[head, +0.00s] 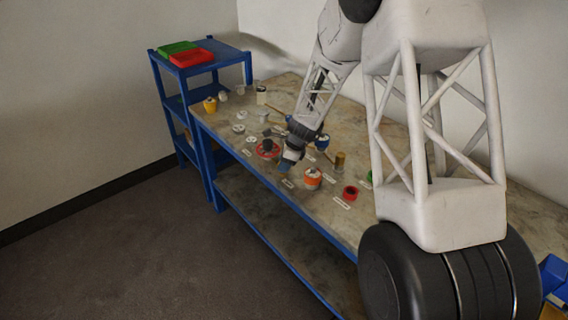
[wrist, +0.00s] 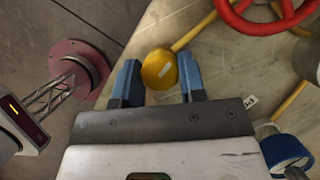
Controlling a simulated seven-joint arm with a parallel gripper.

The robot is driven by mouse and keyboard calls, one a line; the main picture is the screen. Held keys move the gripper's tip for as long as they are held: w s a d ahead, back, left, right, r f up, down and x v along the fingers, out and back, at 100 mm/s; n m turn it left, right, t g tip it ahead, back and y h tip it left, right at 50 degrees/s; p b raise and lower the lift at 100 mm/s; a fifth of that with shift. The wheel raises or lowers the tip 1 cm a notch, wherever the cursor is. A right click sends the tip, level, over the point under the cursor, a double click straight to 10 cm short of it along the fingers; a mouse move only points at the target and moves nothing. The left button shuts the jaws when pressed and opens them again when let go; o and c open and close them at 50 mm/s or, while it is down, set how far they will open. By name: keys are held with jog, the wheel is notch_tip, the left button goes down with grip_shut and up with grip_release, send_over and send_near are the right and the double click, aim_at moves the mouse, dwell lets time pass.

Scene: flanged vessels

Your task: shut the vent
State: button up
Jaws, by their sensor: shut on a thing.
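In the wrist view, a yellow knob (wrist: 158,70) with a small pale label lies between the two blue fingers of my gripper (wrist: 158,82). The fingers are shut on it, one on each side. A yellow bar (wrist: 194,30) runs from near the knob toward the upper right. A red handwheel (wrist: 262,22) is at the upper right of the view, apart from the fingers. No readable label shows which part is the vent.
The worktable (head: 235,165) carries several small vessels and labels. A blue stand (head: 225,50) holds green and red trays.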

jog(key=shift+n, duration=0.4)
jog(key=n+g, duration=0.1)
jog(key=n, duration=0.3)
jog(key=shift+w+g, duration=0.1)
jog(key=shift+g, duration=0.3)
jog(key=n+g+h, duration=0.1)
jog(key=n, duration=0.3)
jog(key=shift+n, duration=0.4)
jog(key=n+h, duration=0.1)
jog(key=n, duration=0.1)
jog(key=n+g, duration=0.1)
jog(key=n, duration=0.1)
jog(key=shift+a+g+h, duration=0.15)
jog(key=shift+g+h, duration=0.15)
jog(key=shift+h, duration=0.1)
jog(key=shift+n+h, duration=0.8)
jog(key=shift+n, duration=1.4)
jog(key=o, duration=0.9)
jog(key=shift+w, duration=0.1)
